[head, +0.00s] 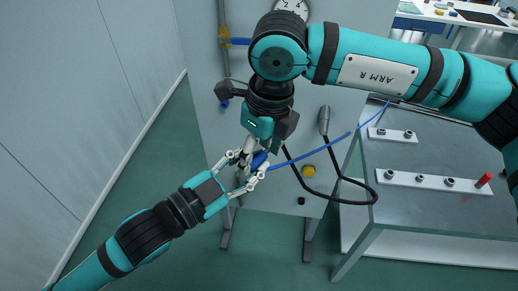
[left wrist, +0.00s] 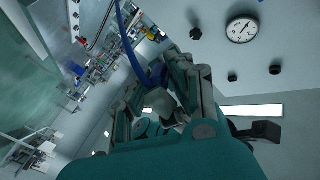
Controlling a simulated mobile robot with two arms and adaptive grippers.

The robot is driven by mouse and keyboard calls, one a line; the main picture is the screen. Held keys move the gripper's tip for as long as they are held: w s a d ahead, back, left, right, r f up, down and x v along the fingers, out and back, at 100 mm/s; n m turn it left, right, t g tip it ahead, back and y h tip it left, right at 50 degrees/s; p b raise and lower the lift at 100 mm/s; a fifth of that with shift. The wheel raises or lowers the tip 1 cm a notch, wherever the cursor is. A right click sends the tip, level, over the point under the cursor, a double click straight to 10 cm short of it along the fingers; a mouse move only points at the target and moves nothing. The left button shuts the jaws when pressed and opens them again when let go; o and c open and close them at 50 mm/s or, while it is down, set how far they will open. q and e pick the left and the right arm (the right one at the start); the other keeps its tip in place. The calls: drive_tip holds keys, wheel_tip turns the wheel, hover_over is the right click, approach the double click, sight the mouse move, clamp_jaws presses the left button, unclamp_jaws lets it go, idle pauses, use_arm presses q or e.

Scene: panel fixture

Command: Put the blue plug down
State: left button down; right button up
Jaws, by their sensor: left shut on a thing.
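The blue plug (head: 260,159) is between the fingers of my left gripper (head: 247,167), in front of the grey panel. The gripper is shut on it. A blue cable (head: 310,155) runs from the plug to the right, up toward the grey table. In the left wrist view the plug (left wrist: 158,75) shows partly between the fingers, with the cable (left wrist: 128,42) rising from it. My right gripper (head: 252,145) points down close to the plug and left fingers. Its fingertips are partly hidden, so I cannot tell whether it touches the plug.
The grey table (head: 420,155) at the right bears a short white strip (head: 393,135) with two sockets and a longer strip (head: 425,181) with several fittings and a red plug (head: 484,180). A black hose (head: 300,178) loops between panel and table. The panel has a yellow knob (head: 308,171).

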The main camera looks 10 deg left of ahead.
drive_tip(key=shift+w, duration=0.1)
drive_tip(key=c, duration=0.5)
use_arm(q)
drive_tip(key=c, duration=1.7)
unclamp_jaws()
drive_tip(key=o, duration=0.6)
use_arm(e)
drive_tip(key=shift+c, duration=1.4)
